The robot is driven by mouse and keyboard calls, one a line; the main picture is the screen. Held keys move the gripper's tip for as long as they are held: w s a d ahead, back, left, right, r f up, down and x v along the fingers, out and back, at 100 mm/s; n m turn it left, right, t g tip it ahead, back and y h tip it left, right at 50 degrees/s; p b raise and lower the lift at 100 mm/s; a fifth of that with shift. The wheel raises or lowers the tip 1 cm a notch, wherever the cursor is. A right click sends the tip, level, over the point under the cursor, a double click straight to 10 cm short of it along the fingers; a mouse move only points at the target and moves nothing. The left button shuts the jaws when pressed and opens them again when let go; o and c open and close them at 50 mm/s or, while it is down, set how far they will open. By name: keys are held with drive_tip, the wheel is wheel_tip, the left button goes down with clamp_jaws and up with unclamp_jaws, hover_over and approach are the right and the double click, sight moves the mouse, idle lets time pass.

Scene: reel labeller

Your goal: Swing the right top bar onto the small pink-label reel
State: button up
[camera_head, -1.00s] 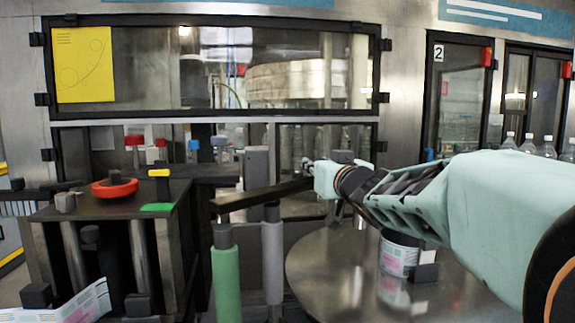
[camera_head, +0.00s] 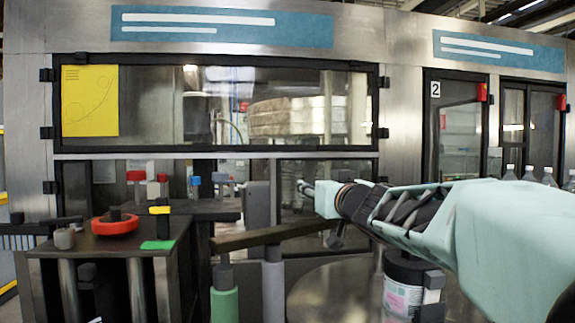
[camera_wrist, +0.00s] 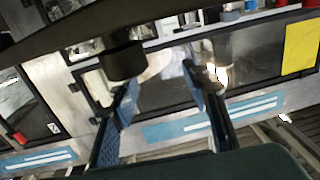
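The dark top bar (camera_head: 270,237) runs from the post area at left to below my gripper in the head view. My gripper (camera_head: 306,187) appears just above its right end. In the wrist view a dark bar (camera_wrist: 70,22) crosses the top, with a black round knob (camera_wrist: 122,60) on it. My gripper (camera_wrist: 160,78) is open there; the knob is close to the left fingertip, and I cannot tell whether they touch. The pink-label reel (camera_head: 397,296) stands on the round metal table (camera_head: 330,292), partly hidden by my arm and lying right of the bar.
Two posts, one with a green sleeve (camera_head: 224,304) and one grey (camera_head: 273,292), stand under the bar. A dark stand (camera_head: 125,243) with a red ring (camera_head: 115,224) is at left. A glazed machine front (camera_head: 220,105) closes off the back.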

wheel_tip(320, 180, up, 6)
drive_tip(key=shift+r, duration=0.2)
idle(0.4)
drive_tip(key=shift+d, duration=0.1)
idle(0.4)
